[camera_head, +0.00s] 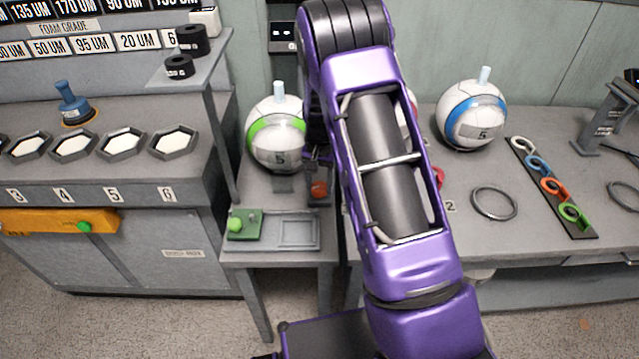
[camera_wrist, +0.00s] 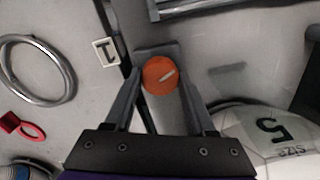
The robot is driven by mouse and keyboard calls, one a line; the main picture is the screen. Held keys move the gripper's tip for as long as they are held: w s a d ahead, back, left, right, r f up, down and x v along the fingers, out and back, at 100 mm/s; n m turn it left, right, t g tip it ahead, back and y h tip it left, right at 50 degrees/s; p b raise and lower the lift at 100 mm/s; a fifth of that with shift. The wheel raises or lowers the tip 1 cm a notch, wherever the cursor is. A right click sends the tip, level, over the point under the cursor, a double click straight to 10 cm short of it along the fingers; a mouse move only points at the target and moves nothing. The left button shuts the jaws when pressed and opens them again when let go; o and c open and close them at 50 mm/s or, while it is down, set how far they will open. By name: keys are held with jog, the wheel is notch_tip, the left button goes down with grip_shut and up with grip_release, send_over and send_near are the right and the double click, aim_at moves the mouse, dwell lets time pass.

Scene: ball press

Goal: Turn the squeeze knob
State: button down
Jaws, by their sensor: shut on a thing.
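The squeeze knob (camera_wrist: 160,75) is a round orange knob with a pale slanted mark on its face, in the upper middle of the wrist view. My gripper (camera_wrist: 161,62) has one finger on each side of it and is shut on it. In the head view the knob (camera_head: 319,189) shows as a small red-orange spot on the press stand, with my gripper (camera_head: 318,156) just behind it, partly hidden by my purple arm. A white ball with a green band (camera_head: 276,135), marked 5, sits to the left of my gripper.
A green pad with a green button (camera_head: 245,224) and a square recess (camera_head: 299,232) lie at the stand's front. To the right are a metal ring (camera_head: 494,203), a blue-banded ball (camera_head: 472,116) and a strip of coloured carabiners (camera_head: 553,187). My arm hides the middle.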

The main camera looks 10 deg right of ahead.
aim_at(319, 186)
jog(key=shift+m, duration=0.6)
jog(key=shift+c, duration=1.1)
grip_release()
notch_tip(319, 186, up, 18)
jog(key=p, duration=0.1)
jog(key=shift+f+p, duration=0.25)
jog(key=shift+p, duration=0.15)
